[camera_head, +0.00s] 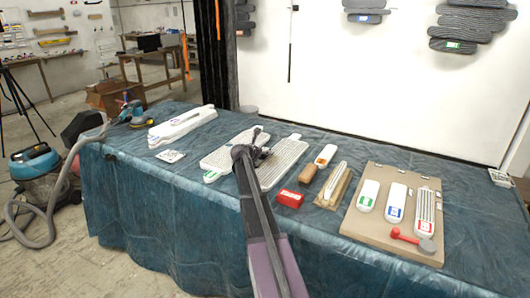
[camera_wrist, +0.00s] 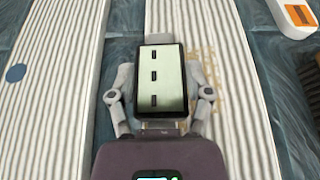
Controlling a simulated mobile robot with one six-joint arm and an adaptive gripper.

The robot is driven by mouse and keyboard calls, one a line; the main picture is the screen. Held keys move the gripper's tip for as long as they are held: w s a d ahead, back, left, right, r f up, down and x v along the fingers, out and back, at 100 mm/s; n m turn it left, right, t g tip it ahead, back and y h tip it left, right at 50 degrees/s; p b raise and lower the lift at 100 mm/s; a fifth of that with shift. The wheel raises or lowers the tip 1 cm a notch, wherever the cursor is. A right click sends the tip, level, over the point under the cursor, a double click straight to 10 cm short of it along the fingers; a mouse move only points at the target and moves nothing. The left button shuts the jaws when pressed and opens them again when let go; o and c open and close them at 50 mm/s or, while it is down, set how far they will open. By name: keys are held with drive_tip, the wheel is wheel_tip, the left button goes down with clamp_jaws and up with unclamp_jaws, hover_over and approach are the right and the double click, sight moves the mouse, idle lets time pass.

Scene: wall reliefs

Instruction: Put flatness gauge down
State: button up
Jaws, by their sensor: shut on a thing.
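The flatness gauge (camera_wrist: 162,85) is a dark-framed block with a pale metal face and three dark slots. In the wrist view it sits between the two fingers of my gripper (camera_wrist: 161,78), which are shut on its sides. Below it are white ribbed panels, one on the left (camera_wrist: 85,70) and one on the right (camera_wrist: 225,75); a strip of blue cloth shows between them. I cannot tell whether the gauge touches a panel. In the head view my gripper (camera_head: 257,153) is over the two panels mid-table and mostly hides the gauge.
The table (camera_head: 170,215) has a blue cover. Right of the panels are a red box (camera_head: 290,198), an orange-and-white tool (camera_head: 325,155), a brown block and a wooden tray (camera_head: 333,190). A board (camera_head: 385,235) with several white pieces lies far right. White pieces (camera_head: 182,125) lie left.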

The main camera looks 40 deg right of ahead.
drive_tip(key=shift+f, duration=0.1)
drive_tip(key=o, duration=1.2)
drive_tip(key=shift+o, duration=0.2)
drive_tip(key=shift+r, duration=0.2)
drive_tip(key=p+v, duration=0.4)
drive_tip(key=v, duration=0.8)
drive_tip(key=shift+s, duration=0.1)
